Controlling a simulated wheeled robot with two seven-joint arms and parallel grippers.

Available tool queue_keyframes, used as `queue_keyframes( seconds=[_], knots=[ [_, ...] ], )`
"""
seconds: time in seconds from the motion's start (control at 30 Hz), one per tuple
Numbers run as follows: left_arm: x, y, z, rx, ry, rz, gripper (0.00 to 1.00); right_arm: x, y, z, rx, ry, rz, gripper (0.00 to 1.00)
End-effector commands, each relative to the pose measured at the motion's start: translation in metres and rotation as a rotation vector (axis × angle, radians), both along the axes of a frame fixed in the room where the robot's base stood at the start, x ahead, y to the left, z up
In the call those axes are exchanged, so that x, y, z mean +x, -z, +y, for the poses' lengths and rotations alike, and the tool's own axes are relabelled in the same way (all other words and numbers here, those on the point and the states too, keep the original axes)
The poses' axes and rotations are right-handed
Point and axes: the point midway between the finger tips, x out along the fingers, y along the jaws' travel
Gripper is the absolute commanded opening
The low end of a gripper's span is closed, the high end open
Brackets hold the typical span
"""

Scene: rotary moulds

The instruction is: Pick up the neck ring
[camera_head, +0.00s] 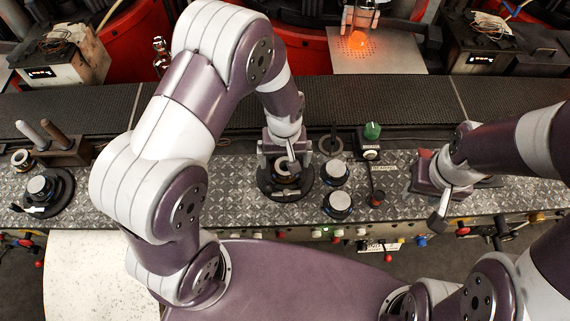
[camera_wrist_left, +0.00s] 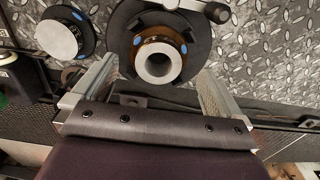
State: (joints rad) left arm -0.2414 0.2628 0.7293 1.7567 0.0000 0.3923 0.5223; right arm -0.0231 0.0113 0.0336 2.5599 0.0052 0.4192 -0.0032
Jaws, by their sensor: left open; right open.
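A round grey ring with a central hole, which looks like the neck ring (camera_wrist_left: 158,62), sits in a dark round holder (camera_wrist_left: 196,30) with blue marks in the left wrist view. In the head view the ring (camera_head: 285,169) is partly hidden under my left gripper (camera_head: 284,163). My left gripper, also in the wrist view (camera_wrist_left: 155,72), is open, with its fingers on either side of the ring in the picture and not closed on it. My right gripper (camera_head: 436,205) is open over the bench at the right; its fingertips are partly hidden by its arm.
Two round dark-based pieces with grey tops (camera_head: 335,172) stand right of the holder. A green knob (camera_head: 372,131) stands behind them. Another round station (camera_head: 42,188) and a block with upright handles (camera_head: 62,150) are at the left. The patterned bench (camera_head: 235,205) has clear room left of the holder.

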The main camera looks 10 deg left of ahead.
Motion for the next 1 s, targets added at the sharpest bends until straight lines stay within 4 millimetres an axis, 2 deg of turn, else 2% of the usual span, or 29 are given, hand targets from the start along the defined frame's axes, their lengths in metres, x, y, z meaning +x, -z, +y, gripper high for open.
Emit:
queue_keyframes(
  seconds=[0.07,0.2,0.43,0.6,0.63,1.0],
  knots=[
    [0.001,0.011,-0.001,0.001,0.001,0.007,1.00,0.000,-0.011,0.000,0.000,0.000,-0.001,0.43],
    [0.002,0.032,-0.001,0.000,0.001,0.003,1.00,0.000,-0.012,0.000,0.000,0.000,-0.001,0.43],
    [0.003,0.036,-0.001,0.000,0.001,0.000,1.00,0.000,-0.011,0.000,0.000,0.000,0.000,0.43],
    [0.003,0.035,-0.001,0.000,0.001,0.000,0.45,0.000,-0.011,0.000,0.000,0.000,0.000,0.43],
    [0.003,0.035,-0.001,0.000,0.001,0.000,0.40,0.000,-0.011,0.000,0.000,0.000,0.000,0.43],
    [0.004,0.027,-0.001,-0.001,0.001,-0.004,0.40,0.000,-0.008,0.000,0.000,0.000,-0.001,0.43]
  ],
)
